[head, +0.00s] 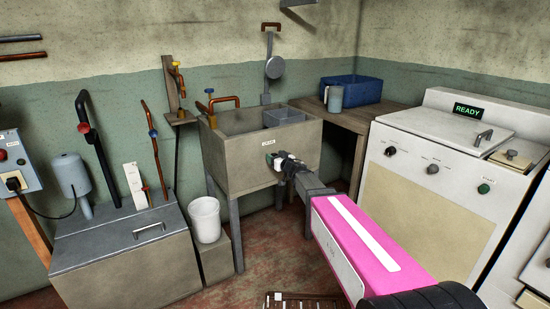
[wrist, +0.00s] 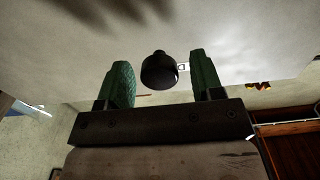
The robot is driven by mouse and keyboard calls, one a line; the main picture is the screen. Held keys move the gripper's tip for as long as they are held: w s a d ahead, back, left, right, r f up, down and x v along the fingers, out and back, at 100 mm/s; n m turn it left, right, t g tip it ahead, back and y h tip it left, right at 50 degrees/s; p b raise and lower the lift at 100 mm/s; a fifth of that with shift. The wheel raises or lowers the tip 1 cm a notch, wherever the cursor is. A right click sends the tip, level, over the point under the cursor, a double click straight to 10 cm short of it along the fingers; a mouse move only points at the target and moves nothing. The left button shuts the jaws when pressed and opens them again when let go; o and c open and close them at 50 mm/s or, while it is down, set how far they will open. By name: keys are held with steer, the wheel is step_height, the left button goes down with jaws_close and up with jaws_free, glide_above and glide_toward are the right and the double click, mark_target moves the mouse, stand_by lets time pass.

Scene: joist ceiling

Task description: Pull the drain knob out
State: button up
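The drain knob (wrist: 158,72) is a short black cylinder on the front of the grey utility sink (head: 232,172). In the wrist view it sits between the two green-padded fingers of my gripper (wrist: 164,80). The fingers are open, with a narrow gap on the left of the knob and a wider one on the right. In the head view my gripper (head: 276,162) is at the sink's front face, just below a small label (head: 268,142). There the gripper mostly hides the knob, and how far the knob stands out cannot be told.
A white bucket (head: 205,220) on a low block stands left of the sink. A wooden table (head: 345,118) with a blue bin (head: 352,90) and a grey jug (head: 334,99) is to its right. A white machine (head: 435,185) fills the right side. A metal chest (head: 125,265) is at left.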

steer(key=v, duration=1)
steer(key=shift+s+d, duration=0.25)
steer(key=shift+s, duration=0.1)
steer(key=s+d+f+m+g+h, duration=0.2)
steer(key=s+d+f+m+h, duration=0.15)
steer(key=d+f+h, duration=0.35)
steer(key=s+d+f+m+g+h, duration=0.25)
steer(key=d+m+h, duration=0.2)
steer(key=d, duration=0.45)
steer(key=s+f+g, duration=0.2)
steer(key=s+g, duration=0.1)
steer(key=s, duration=0.3)
steer(key=s+f+g+y, duration=0.1)
steer(key=s+f+g, duration=0.2)
steer(key=s, duration=0.3)
steer(key=s+f+n+g, duration=0.1)
steer(key=s+f+g, duration=0.2)
steer(key=s, duration=0.3)
steer(key=shift+d+f+g, duration=0.25)
steer(key=shift+d+g, duration=0.25)
steer(key=shift+g, duration=0.25)
